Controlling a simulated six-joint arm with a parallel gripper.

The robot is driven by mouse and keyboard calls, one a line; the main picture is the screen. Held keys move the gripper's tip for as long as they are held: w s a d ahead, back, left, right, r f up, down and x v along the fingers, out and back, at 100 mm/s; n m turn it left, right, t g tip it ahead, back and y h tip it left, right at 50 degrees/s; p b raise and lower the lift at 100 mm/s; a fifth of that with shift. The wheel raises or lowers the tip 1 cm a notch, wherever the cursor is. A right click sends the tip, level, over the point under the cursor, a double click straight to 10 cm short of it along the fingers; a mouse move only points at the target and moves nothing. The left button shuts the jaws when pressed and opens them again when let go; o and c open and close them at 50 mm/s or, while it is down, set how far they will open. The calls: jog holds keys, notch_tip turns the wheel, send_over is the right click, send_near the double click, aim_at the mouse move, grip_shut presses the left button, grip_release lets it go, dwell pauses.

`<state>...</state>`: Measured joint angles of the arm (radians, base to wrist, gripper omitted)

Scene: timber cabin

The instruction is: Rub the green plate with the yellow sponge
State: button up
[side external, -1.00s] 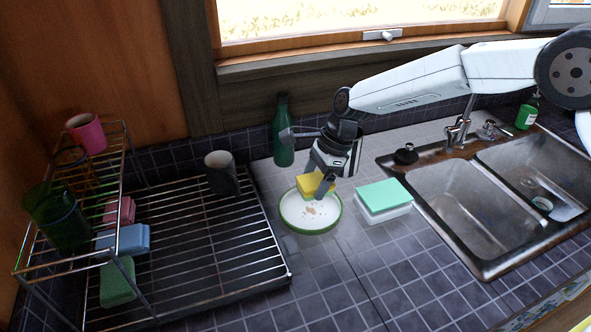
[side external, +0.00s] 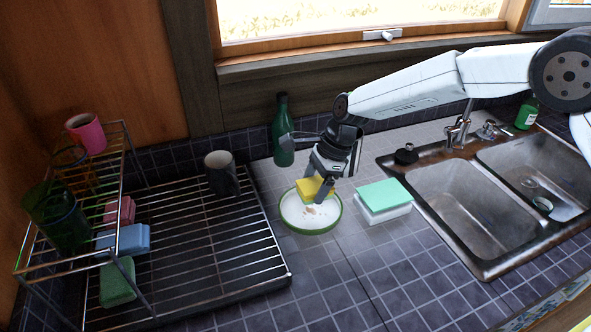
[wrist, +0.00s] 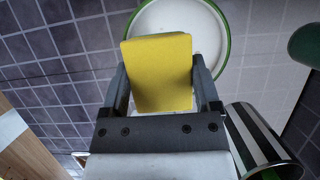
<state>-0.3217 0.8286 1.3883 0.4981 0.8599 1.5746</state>
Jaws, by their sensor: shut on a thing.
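The green plate (side external: 298,222) is white inside with a green rim and lies on the tiled counter. Brownish specks show on its middle. My gripper (side external: 317,192) is shut on the yellow sponge (side external: 310,188), which is over the far part of the plate. In the wrist view the yellow sponge (wrist: 157,75) sits between the two fingers of my gripper (wrist: 160,85) and covers part of the plate (wrist: 220,25). I cannot tell whether the sponge touches the plate.
A green-and-white sponge (side external: 383,198) lies right of the plate. A green bottle (side external: 283,135) stands behind. The counter in front is clear.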

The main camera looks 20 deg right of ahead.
aim_at(308, 218)
jog(key=shift+f, duration=2.8)
jog(key=shift+w+f, duration=0.4)
jog(key=shift+f, duration=0.2)
jog(key=shift+w, duration=1.45)
jog(key=shift+s, duration=1.95)
jog(key=shift+w+r, duration=0.1)
jog(key=shift+r, duration=3.95)
